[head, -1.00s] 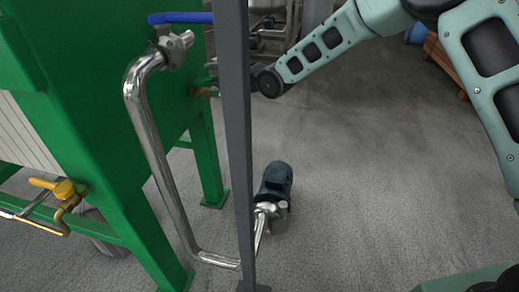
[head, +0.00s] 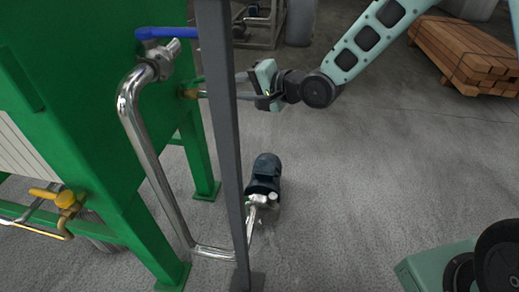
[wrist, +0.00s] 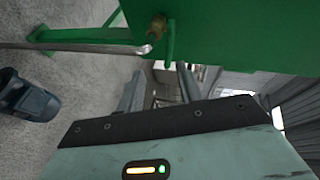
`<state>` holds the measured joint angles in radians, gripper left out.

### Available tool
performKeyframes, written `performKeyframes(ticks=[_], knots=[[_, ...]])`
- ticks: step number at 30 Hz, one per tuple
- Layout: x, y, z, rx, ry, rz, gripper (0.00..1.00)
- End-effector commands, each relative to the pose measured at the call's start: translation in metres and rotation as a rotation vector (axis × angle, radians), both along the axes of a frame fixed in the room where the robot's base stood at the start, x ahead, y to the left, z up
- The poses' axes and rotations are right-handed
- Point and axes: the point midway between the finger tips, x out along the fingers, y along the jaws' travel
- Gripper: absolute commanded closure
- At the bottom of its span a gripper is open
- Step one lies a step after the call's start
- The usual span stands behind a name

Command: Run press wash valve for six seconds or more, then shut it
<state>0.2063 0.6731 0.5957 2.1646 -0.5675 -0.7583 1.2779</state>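A blue-handled valve (head: 165,33) sits at the top of the bent steel pipe beside the green frame. A yellow-handled valve (head: 53,195) is at the lower left. A small brass fitting (head: 189,93) is on the frame's right side; it also shows in the wrist view (wrist: 157,27). No label is readable, so I cannot tell which is the press wash valve. My gripper (head: 243,86) points left toward the brass fitting, partly hidden by the grey post. Contact is not visible.
A grey upright post (head: 222,130) stands between my camera and the gripper. A steel pipe (head: 150,150) runs down to a dark pump motor (head: 264,174) on the floor. Stacked timber (head: 465,55) lies at the back right. The floor between is clear.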

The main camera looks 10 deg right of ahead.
Motion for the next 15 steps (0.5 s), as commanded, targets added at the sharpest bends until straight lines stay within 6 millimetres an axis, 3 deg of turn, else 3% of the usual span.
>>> performKeyframes(ticks=[15], knots=[[-0.087, 0.006, -0.033, -0.582, 0.003, 0.202, 0.64]])
